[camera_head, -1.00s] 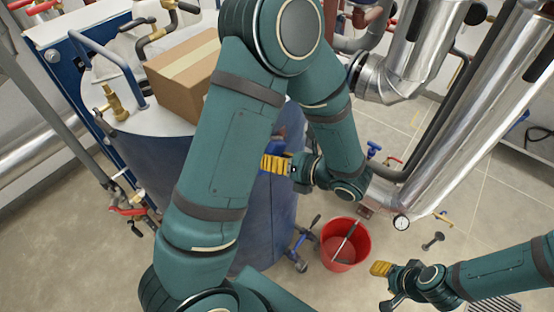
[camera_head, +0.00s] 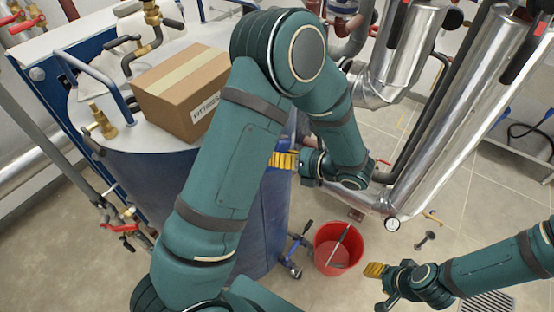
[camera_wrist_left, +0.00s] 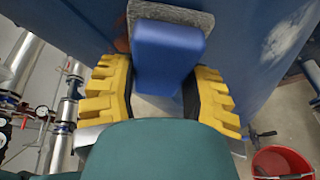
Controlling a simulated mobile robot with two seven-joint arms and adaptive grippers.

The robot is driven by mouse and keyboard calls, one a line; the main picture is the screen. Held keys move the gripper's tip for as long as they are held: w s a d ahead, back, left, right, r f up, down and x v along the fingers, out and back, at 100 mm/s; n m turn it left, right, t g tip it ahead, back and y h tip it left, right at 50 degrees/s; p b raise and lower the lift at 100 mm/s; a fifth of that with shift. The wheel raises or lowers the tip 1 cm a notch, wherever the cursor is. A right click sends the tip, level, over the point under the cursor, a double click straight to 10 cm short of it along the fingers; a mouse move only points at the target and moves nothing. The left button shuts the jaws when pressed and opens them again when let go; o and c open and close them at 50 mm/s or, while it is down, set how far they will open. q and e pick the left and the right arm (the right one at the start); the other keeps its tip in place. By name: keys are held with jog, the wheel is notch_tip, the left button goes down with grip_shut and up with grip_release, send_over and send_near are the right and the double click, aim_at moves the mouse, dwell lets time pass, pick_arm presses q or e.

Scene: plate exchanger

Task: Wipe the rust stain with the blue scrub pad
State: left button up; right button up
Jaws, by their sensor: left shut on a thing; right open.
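My left gripper (camera_head: 284,160) is at the right side of the dark blue tank (camera_head: 255,220). In the left wrist view its yellow fingers are shut on the blue block of the scrub pad (camera_wrist_left: 167,55). The pad's grey scrubbing face (camera_wrist_left: 170,14) is turned to the tank wall and is touching or very close to it; I cannot tell which. A pale, whitish patch (camera_wrist_left: 287,38) shows on the blue wall to the right of the pad. My right gripper (camera_head: 375,270) is open and empty, low at the right.
A red bucket (camera_head: 338,262) with a stick-like tool in it stands on the floor between the grippers. A cardboard box (camera_head: 180,95) sits on the tank. Shiny pipes (camera_head: 470,110) with a gauge (camera_head: 392,224) rise at the right. Floor around the bucket is mostly clear.

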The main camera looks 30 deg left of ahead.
pick_arm(q)
jog(key=shift+s+a+r+p, duration=0.8)
jog(key=shift+s+r+p, duration=0.45)
jog(key=shift+s+p, duration=1.25)
jog(key=shift+w+d, duration=0.3)
jog(key=shift+w, duration=0.75)
jog(key=shift+w+d, duration=0.3)
jog(key=shift+w, duration=0.8)
jog(key=shift+w+d, duration=0.3)
jog(key=shift+w, duration=0.75)
jog(key=shift+d, duration=0.1)
jog(key=s+a+p, duration=0.1)
jog(key=s+a, duration=0.1)
jog(key=s, duration=0.5)
jog(key=shift+s+a+f, duration=0.1)
